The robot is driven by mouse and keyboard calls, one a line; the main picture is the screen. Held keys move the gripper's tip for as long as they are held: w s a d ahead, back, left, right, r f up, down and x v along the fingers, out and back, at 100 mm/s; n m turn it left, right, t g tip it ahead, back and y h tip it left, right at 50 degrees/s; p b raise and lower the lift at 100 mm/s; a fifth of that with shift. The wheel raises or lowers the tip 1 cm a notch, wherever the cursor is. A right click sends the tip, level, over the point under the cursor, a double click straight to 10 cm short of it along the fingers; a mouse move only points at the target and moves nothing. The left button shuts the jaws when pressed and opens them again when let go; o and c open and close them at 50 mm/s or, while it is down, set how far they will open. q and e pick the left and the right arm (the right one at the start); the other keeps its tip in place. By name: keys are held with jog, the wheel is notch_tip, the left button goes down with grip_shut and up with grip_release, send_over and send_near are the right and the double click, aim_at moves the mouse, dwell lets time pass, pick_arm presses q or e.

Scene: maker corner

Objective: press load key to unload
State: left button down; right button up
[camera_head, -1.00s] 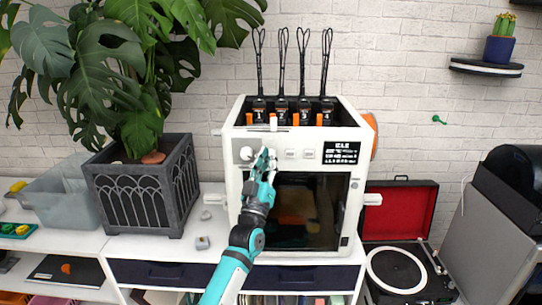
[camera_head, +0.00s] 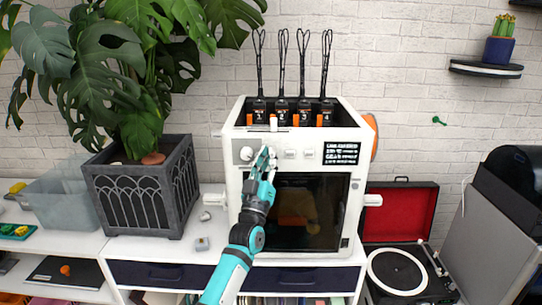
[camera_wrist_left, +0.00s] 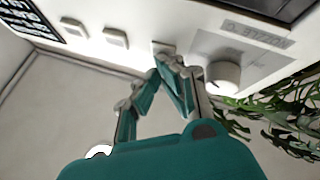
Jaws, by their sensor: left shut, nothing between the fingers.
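The white printer (camera_head: 233,190) stands on the white cabinet, its front panel facing me. The panel has a round knob (camera_head: 246,154) at left, a row of small pale keys and a dark display (camera_head: 341,153) with several lines of white text. Two keys show clear, the middle one (camera_head: 291,154) and the right one (camera_head: 309,154). My left gripper (camera_head: 266,152) is shut and empty, its tips at the leftmost key, right of the knob. In the left wrist view that key (camera_wrist_left: 162,47) is just by the fingertips; I cannot tell whether they touch. My right gripper is out of view.
Several numbered black-and-orange units (camera_head: 284,112) with tall loops sit on top of the printer. A dark planter (camera_head: 143,195) with a large plant stands to the left. An open red record player (camera_head: 400,210) stands to the right. A small grey object (camera_head: 202,244) lies on the cabinet.

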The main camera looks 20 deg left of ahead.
pick_arm(q)
jog(key=shift+s+d+p, duration=0.15)
jog(key=shift+s+p, duration=0.35)
jog(key=shift+s, duration=0.25)
jog(key=shift+d, duration=0.1)
jog(key=s+p, duration=0.1)
jog(key=s, duration=0.1)
jog(key=s+d+p, duration=0.1)
jog(key=s+p, duration=0.1)
jog(key=shift+s+d, duration=0.15)
jog(key=shift+s, duration=0.25)
dwell(0.3)
